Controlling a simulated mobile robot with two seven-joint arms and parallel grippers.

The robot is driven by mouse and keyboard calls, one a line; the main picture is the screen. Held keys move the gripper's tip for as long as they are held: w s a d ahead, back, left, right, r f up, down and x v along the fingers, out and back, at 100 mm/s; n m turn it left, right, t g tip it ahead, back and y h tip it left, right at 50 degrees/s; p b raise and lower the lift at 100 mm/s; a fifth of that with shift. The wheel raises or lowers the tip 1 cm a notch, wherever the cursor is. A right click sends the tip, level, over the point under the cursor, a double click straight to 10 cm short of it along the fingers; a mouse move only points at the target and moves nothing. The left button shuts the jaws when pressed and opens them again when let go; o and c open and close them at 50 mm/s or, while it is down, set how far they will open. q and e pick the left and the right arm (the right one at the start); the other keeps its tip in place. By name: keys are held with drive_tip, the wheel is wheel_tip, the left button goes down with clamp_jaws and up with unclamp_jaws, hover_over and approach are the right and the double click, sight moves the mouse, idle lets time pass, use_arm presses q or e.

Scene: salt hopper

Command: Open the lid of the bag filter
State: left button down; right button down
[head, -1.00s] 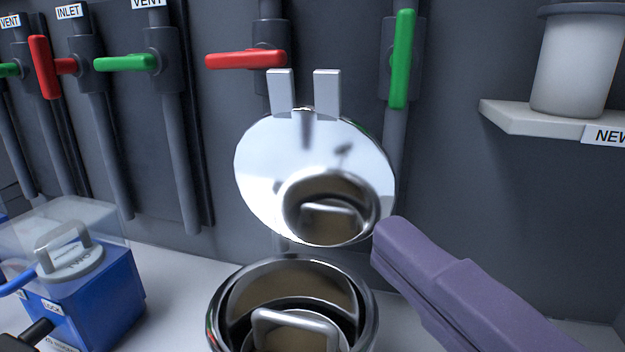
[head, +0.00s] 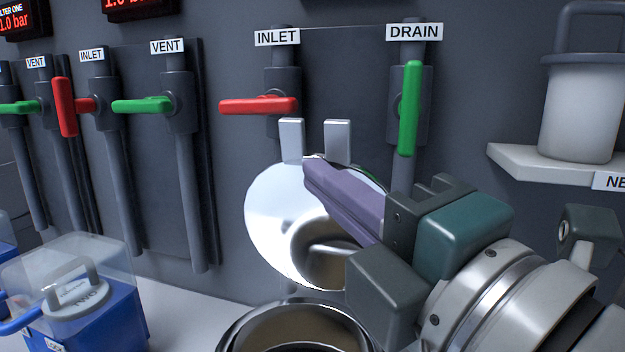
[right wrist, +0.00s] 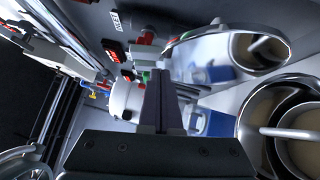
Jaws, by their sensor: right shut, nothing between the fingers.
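The bag filter's round mirror-like lid (head: 275,215) stands raised, tilted back above the filter housing (head: 240,330), with two flat metal tabs at its upper edge. The open mouth of the housing is at the bottom of the head view, partly cut off. My right gripper (head: 315,172) is shut and empty, its purple fingers in front of the lid's upper right part; I cannot tell if they touch it. In the right wrist view the lid (right wrist: 225,58) is right of the fingers, and the housing (right wrist: 243,130) shows a handled insert inside. My left gripper is not in view.
A red inlet handle (head: 258,106) and a green drain handle (head: 410,108) are on the wall behind the lid. A white canister (head: 580,115) stands on a shelf (head: 540,168) at right. A blue box with a clear cover (head: 110,320) sits at lower left.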

sight(339, 161)
drive_tip(key=shift+w, duration=0.15)
drive_tip(key=shift+r, duration=0.1)
drive_tip(key=w+p, duration=0.1)
drive_tip(key=p, duration=0.1)
drive_tip(key=w+r+m+g+p, duration=0.1)
drive_tip(key=p, duration=0.1)
drive_tip(key=w+d+h+p, duration=0.1)
drive_tip(key=p, duration=0.2)
drive_tip(key=shift+w+r+m, duration=0.1)
drive_tip(key=shift+r+m, duration=0.3)
drive_tip(key=shift+w+d+f+g+p, duration=0.2)
drive_tip(key=shift+w+g+p, duration=0.15)
drive_tip(key=shift+g+p, duration=0.1)
drive_tip(key=shift+f, duration=0.1)
